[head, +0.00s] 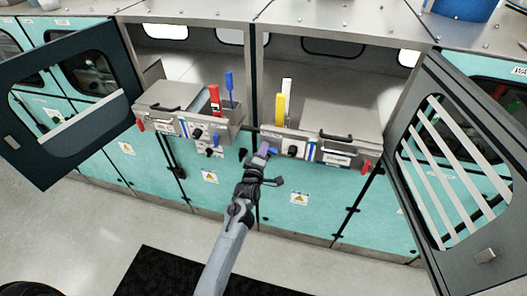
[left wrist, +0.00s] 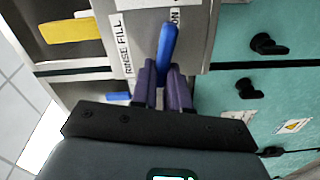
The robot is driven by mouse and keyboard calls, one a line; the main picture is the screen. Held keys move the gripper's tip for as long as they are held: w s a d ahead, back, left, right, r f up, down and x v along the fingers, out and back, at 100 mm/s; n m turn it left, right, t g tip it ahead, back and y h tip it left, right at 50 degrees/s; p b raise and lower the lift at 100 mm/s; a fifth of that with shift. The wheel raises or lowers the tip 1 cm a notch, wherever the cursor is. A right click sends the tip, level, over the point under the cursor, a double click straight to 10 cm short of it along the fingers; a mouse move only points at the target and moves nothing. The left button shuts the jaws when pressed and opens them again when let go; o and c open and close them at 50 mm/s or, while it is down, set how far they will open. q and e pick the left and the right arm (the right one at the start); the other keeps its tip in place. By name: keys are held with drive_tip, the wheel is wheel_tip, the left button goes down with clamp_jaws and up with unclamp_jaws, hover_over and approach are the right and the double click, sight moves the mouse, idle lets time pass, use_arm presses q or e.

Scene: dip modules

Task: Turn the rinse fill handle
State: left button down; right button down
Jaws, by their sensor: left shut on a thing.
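The blue handle (left wrist: 168,45) is on the grey module front in the left wrist view, beside the white "RINSE FILL" label (left wrist: 123,48). It points up and slightly right in that picture. My left gripper (left wrist: 163,78) has its purple fingers on either side of the handle's lower part and is shut on it. In the head view my left gripper (head: 263,151) is at the front of the right-hand module (head: 345,117), near its left end. The fingers hide part of the handle. My right gripper is in neither view.
Two dark doors stand open, one at the left (head: 70,105) and one with slats at the right (head: 462,165). Another blue handle (left wrist: 118,96) lies near the fingers. Black latches (left wrist: 265,44) stick out of the teal panels. The left-hand module (head: 180,100) stands beside the right-hand one.

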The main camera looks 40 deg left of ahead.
use_arm(q)
drive_tip(key=shift+f+n, duration=0.15)
drive_tip(key=shift+n, duration=0.45)
drive_tip(key=c, duration=1.1)
unclamp_jaws()
